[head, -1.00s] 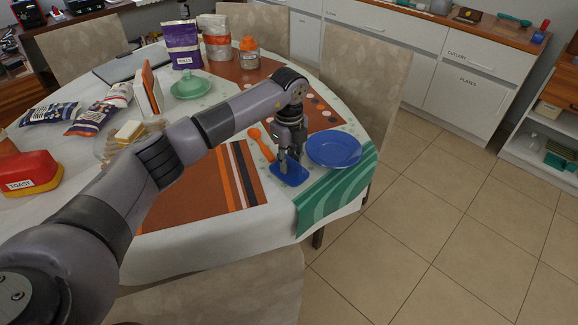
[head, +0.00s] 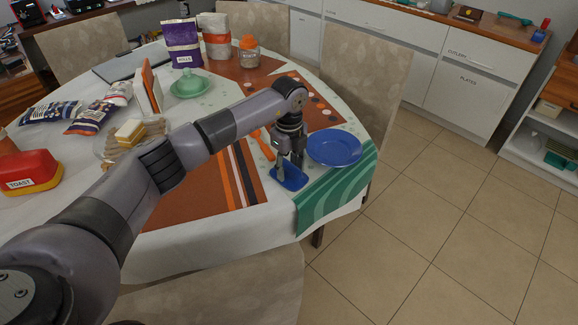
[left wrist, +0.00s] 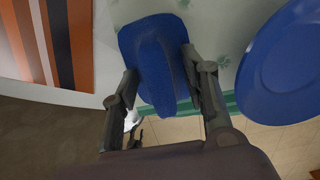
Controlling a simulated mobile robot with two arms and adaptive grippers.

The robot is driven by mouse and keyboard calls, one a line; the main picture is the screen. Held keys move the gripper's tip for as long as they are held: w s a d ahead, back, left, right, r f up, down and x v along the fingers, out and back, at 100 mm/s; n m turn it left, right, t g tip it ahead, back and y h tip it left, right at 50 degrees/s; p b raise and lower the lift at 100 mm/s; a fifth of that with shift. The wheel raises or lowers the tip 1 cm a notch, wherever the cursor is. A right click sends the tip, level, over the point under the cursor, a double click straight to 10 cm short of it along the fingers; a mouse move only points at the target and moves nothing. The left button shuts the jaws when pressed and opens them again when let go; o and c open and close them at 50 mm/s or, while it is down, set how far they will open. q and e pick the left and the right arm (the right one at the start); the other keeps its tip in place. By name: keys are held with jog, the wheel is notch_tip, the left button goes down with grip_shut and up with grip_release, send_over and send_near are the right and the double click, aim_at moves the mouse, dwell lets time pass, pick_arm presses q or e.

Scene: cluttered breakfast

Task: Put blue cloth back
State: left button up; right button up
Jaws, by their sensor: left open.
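The blue cloth (head: 292,180) lies on the white tablecloth near the table's right edge, left of the blue plate (head: 334,149). In the left wrist view the cloth (left wrist: 150,50) is a dark blue pad with a raised ridge along its middle. My left gripper (head: 285,168) points down over the cloth. In the left wrist view my left gripper (left wrist: 158,78) has its fingers apart, one on each side of the cloth's ridge. Whether the fingers touch the cloth I cannot tell. My right gripper is not in view.
An orange spoon-like utensil (head: 262,143) lies left of the gripper. An orange striped placemat (head: 200,195) lies under my arm. Cabinets marked CUTLERY and PLATES (head: 465,80) stand behind, with open floor in between.

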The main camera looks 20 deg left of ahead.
aim_at(289, 165)
pick_arm(q)
jog(key=shift+r, duration=0.25)
notch_tip(289, 165, up, 12)
jog(key=b, duration=0.1)
jog(key=shift+s+f, duration=0.1)
dwell(0.4)
jog(key=s+d+p, duration=0.1)
jog(key=s+d, duration=0.1)
jog(key=s, duration=0.5)
jog(key=s+d, duration=0.3)
jog(key=s, duration=0.4)
jog(key=shift+s+d+p, duration=0.3)
jog(key=shift+s+p, duration=0.05)
jog(key=shift+s, duration=0.05)
